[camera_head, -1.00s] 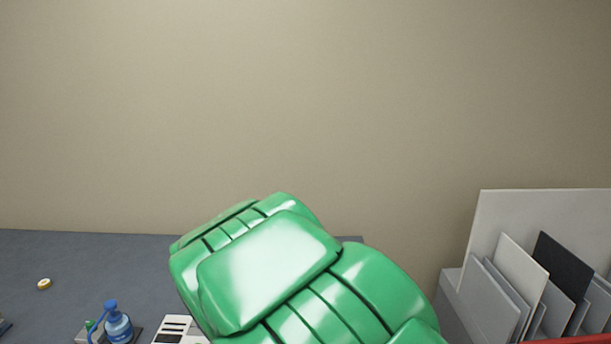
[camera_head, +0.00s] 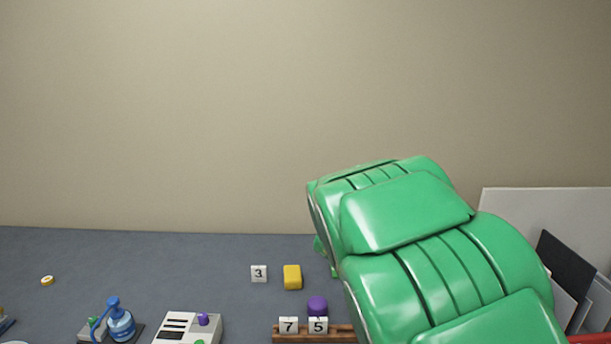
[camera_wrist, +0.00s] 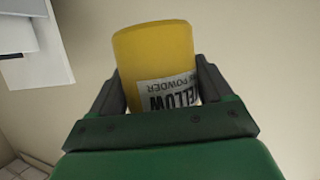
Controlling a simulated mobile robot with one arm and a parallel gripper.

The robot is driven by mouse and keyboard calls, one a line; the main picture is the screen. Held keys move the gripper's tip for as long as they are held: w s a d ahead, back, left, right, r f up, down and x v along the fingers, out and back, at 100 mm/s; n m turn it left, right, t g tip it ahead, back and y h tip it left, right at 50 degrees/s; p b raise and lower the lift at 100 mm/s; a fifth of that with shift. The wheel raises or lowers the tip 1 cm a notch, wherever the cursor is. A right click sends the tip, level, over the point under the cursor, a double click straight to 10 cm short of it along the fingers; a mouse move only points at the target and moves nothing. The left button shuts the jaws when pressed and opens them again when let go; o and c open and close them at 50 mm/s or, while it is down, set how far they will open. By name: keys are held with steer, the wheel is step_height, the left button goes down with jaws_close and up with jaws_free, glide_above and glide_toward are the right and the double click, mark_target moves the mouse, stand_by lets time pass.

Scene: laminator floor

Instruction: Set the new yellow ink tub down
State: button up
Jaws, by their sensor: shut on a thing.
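The yellow ink tub (camera_wrist: 153,55) is between the two dark fingers of my gripper (camera_wrist: 160,95) in the wrist view. The gripper is shut on it. Its white label reads "YELLOW" and "POWDER", upside down in this view. Plain wall shows behind it, and no surface touches the part I see. In the head view my green arm stands in front at the right, and I cannot make out the held tub there.
The grey table (camera_head: 200,260) holds a "3" tile (camera_head: 259,273), a yellow block (camera_head: 292,277), a wooden rack (camera_head: 345,334) with numbered tiles, a purple round piece (camera_head: 317,306), a white device (camera_head: 185,328) and a blue bottle (camera_head: 120,323). Boards (camera_head: 560,225) stand at the right. The table's back middle is clear.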

steer(key=shift+d+r, duration=0.1)
steer(key=shift+d, duration=0.15)
steer(key=shift+w+a+r, duration=0.1)
steer(key=shift+w+r, duration=0.05)
steer(key=shift+w, duration=0.05)
steer(key=w+a+r+n+y, duration=0.4)
steer(key=w+a+y, duration=0.1)
steer(key=a, duration=0.3)
steer(key=a+f+n+g+y, duration=0.1)
steer(key=a+n+y, duration=0.45)
steer(key=a, duration=0.75)
steer(key=s+a+f+n+g+y, duration=0.7)
steer(key=s+a+f+n+g, duration=0.1)
steer(key=s+a+f, duration=0.5)
steer(key=shift+h, duration=0.25)
steer(key=shift+w+a+f, duration=1.3)
steer(key=shift+w+f, duration=0.2)
steer(key=shift+w, duration=0.5)
steer(key=shift+w+a+f, duration=1.3)
steer(key=shift+w+f, duration=0.15)
steer(key=shift+w, duration=0.5)
steer(key=shift+w+a+f, duration=1.3)
steer(key=shift+w+f, duration=0.2)
steer(key=shift+w, duration=0.5)
steer(key=shift+f, duration=1.4)
